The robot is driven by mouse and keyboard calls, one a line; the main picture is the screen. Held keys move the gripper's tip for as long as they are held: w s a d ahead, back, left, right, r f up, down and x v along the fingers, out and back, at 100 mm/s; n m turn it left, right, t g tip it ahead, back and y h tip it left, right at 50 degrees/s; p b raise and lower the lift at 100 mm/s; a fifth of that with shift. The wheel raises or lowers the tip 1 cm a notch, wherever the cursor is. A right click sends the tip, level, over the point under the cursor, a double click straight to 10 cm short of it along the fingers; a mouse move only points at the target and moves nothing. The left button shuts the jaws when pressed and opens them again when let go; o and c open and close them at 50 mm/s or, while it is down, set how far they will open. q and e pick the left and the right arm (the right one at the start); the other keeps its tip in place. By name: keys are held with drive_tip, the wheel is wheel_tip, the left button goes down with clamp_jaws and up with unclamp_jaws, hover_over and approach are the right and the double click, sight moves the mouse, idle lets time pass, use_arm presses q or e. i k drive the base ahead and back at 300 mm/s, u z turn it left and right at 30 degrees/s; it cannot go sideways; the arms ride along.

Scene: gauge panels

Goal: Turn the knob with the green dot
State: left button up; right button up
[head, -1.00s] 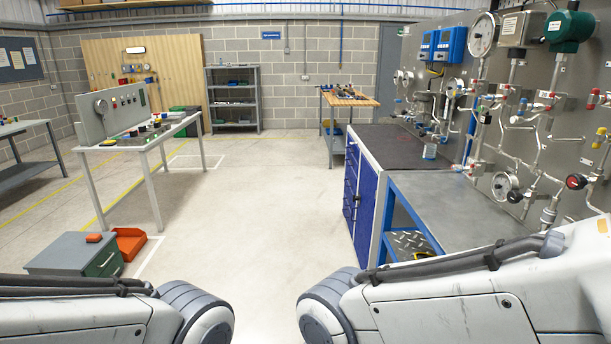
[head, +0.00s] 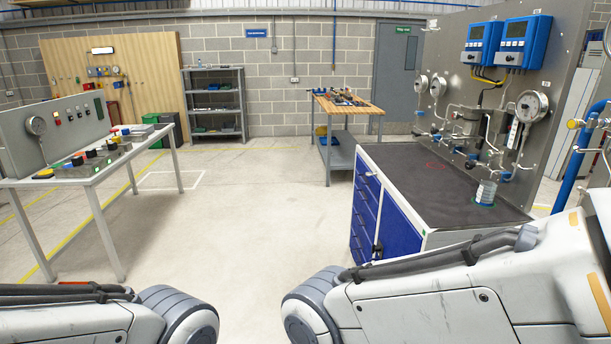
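I cannot make out a knob with a green dot for certain. On the white-legged table at the left, a low box (head: 98,153) carries several small coloured knobs or buttons, too small to read. Behind it stands a grey panel (head: 75,128) with a round dial (head: 37,125) and small coloured buttons. At the right, a grey gauge board (head: 545,130) carries a round gauge (head: 531,106), pipes, valves and two blue display units (head: 484,44). Both my grippers are out of view; only my arm links show at the bottom.
A blue drawer cabinet (head: 384,214) with a dark top stands at the right, with a clear bottle (head: 486,193) on it. A wood-topped bench (head: 347,108) and a grey shelf (head: 213,103) stand at the back. The middle floor is open.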

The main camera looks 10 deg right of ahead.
sight(490, 154)
drive_tip(key=i, duration=1)
drive_tip(key=z, duration=1.7)
drive_tip(key=k, duration=0.55)
drive_tip(key=u, duration=0.9)
drive_tip(key=i, duration=1.25)
drive_tip(key=z, duration=0.15)
